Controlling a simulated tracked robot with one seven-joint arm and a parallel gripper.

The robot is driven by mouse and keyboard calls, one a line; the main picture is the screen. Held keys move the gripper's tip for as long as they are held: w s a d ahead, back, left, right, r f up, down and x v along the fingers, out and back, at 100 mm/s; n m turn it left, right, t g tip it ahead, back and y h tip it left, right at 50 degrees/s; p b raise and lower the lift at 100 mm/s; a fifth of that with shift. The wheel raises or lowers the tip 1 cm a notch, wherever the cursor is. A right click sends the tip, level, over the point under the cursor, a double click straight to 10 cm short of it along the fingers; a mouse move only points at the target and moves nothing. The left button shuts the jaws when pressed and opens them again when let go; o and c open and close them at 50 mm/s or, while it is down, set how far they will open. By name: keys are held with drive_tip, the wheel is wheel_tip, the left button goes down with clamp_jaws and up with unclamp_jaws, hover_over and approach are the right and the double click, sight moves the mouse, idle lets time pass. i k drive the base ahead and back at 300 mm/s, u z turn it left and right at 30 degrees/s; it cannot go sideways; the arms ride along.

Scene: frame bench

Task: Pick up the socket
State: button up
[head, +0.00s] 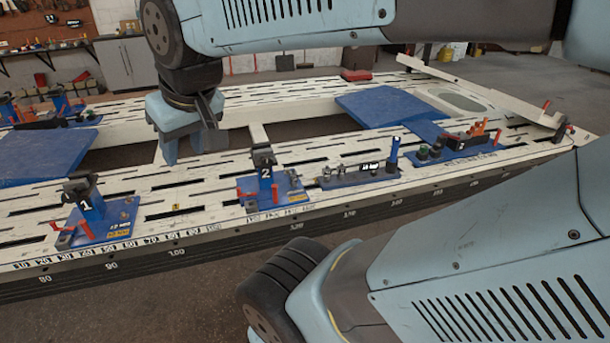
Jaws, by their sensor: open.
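Several small metallic pieces that look like sockets (327,173) stand in a row on a dark grey holder (352,182) on the near rail of the frame bench. They are too small to tell apart, so I cannot tell which one is the socket meant. My gripper (184,153) points down over the left part of the bench, with its fingers apart and nothing seen between them.
Blue clamp stands marked 1 (88,206) and 2 (266,178) rise from the near rail (170,232). A blue tool tray (458,153) with upright tools is right of the holder. Blue plates (385,107) lie farther back.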

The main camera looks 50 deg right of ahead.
sight(292, 174)
drive_tip(key=z, duration=0.7)
drive_tip(key=i, duration=1.55)
drive_tip(key=u, duration=0.2)
